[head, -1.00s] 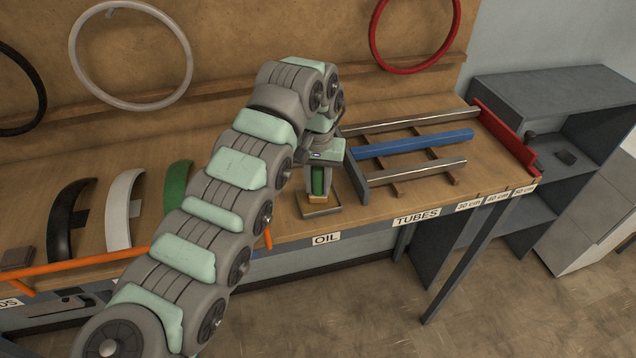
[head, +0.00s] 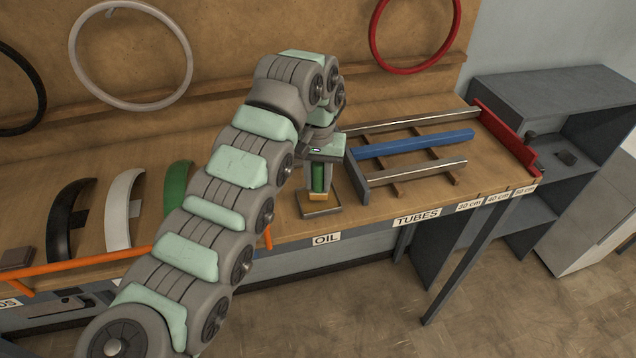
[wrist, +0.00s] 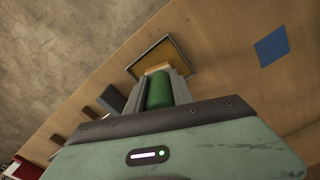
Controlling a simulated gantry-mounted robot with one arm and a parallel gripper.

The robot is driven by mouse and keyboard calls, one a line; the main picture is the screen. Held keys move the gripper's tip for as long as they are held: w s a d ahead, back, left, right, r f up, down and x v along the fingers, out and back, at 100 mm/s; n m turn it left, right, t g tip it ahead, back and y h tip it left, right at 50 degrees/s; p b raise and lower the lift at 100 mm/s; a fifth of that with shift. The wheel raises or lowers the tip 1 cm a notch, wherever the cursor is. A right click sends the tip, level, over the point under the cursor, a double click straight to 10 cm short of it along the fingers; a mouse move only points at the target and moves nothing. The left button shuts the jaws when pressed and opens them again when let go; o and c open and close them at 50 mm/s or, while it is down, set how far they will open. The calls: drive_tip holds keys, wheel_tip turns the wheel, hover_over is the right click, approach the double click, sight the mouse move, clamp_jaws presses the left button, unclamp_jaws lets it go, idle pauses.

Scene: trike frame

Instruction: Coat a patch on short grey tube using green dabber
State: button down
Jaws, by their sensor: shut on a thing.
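My gripper (head: 319,184) is shut on the green dabber (head: 318,178), which is upright with its tan pad (head: 318,197) facing down. The pad is at the shallow oil tray (head: 308,215) on the front of the bench. I cannot tell whether the pad touches the tray's bottom. The wrist view shows the dabber (wrist: 159,92) between the fingers, with the tray (wrist: 186,62) around and beyond the pad. The short grey tube (head: 415,172) lies at the front of the rack, right of the gripper and apart from it.
A blue tube (head: 415,143) and a longer grey tube (head: 410,122) lie behind the short one on the rack. A red stop plate (head: 505,138) stands at the right. Black, white and green fenders (head: 175,188) stand left. A blue patch (wrist: 271,46) shows in the wrist view.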

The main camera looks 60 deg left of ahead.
sight(318, 163)
drive_tip(key=shift+r+p, duration=1.35)
drive_tip(key=shift+r, duration=1.55)
drive_tip(key=shift+f, duration=0.1)
